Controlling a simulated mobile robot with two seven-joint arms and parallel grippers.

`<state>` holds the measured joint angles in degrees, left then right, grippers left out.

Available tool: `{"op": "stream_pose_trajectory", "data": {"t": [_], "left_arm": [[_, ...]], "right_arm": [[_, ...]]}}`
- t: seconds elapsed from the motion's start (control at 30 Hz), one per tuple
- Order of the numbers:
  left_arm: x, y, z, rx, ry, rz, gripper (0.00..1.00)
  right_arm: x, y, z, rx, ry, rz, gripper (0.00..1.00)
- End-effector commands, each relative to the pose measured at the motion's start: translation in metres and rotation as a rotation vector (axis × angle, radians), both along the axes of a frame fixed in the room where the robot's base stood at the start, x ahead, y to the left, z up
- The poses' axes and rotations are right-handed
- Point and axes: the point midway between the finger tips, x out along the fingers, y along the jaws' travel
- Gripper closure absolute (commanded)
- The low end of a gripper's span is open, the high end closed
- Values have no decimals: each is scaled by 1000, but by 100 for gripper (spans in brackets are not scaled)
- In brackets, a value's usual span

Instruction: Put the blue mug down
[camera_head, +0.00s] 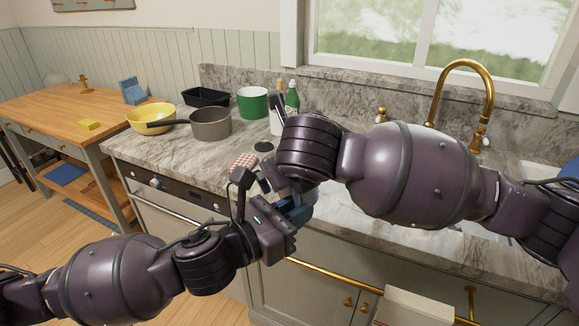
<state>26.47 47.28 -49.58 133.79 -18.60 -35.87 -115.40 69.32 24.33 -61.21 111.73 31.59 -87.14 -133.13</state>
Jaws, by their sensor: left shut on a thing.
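My left gripper (287,216) is over the front edge of the marble counter (340,210), near the middle of the view. It is shut on the blue mug (299,210), of which only a small blue part shows. The rest of the mug is hidden by the gripper and by my right arm's wrist. My right arm comes in from the right across the counter. Its end (272,176) is close to the left gripper, and its fingers cannot be made out. I cannot tell whether the mug touches the counter.
On the counter stand a grey pot (211,125), a yellow pan (150,117), a black tray (206,96), a green pot (252,102) and bottles (292,98). A red-and-white checked item (243,160) lies near my grippers. A brass tap (466,68) rises behind my right arm. A wooden table (60,105) stands left.

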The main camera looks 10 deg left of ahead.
Motion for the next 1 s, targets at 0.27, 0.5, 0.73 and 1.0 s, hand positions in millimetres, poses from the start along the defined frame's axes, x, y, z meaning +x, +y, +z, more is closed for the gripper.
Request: {"op": "stream_pose_trajectory", "data": {"t": [0.27, 0.5, 0.73, 1.0], "left_arm": [[-2, -1, 3, -3, -8, -7, 100], [-2, -2, 4, -4, -9, -9, 72], [0, -1, 4, -3, -9, -3, 54], [1, 2, 4, 0, -11, 4, 54]], "right_arm": [[1, 0, -1, 0, 0, -2, 31], [-1, 1, 0, 0, 1, 3, 54], [-2, 1, -2, -2, 4, 7, 54], [-4, 1, -3, -4, 9, 7, 60]]}}
